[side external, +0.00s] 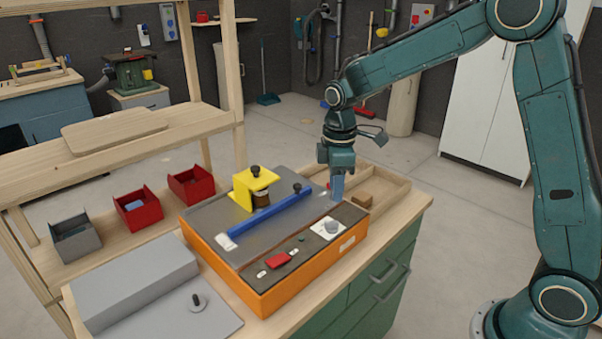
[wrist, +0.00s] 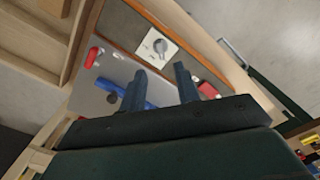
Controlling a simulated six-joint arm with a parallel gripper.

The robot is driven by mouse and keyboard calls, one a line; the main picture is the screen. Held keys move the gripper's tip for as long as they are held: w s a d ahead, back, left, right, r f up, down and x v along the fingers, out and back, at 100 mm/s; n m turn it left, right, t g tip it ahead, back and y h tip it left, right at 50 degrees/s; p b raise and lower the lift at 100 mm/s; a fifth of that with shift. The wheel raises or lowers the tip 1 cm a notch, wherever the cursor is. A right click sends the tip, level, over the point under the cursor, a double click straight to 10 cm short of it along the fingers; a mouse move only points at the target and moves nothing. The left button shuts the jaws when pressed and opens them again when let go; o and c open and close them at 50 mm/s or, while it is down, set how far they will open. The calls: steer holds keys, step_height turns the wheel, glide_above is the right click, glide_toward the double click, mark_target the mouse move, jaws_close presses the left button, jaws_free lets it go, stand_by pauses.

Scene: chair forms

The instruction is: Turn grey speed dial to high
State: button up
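The grey speed dial (side external: 331,227) sits on a white square plate on the dark front panel of an orange-sided machine (side external: 268,299). In the wrist view the dial (wrist: 159,45) shows on its plate, just beyond the fingertips, with a light mark on it. The plate's scale is too small to read. My gripper (side external: 337,194) points down above the machine's far right end, behind the dial in the side view. In the wrist view my gripper (wrist: 161,72) has its two fingers apart with nothing between them. It is not touching the dial.
A red switch (side external: 278,260) shares the panel. A blue bar (side external: 272,215) and yellow bracket (side external: 250,187) stand on the grey top. A shallow wooden tray (side external: 401,183) lies behind the gripper. Red bins (side external: 142,215) and a grey block (side external: 135,285) are to the left.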

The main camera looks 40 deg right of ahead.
mark_target(334, 221)
step_height(334, 221, down, 9)
steer(key=shift+f, duration=0.1)
stand_by(0.4)
jaws_close()
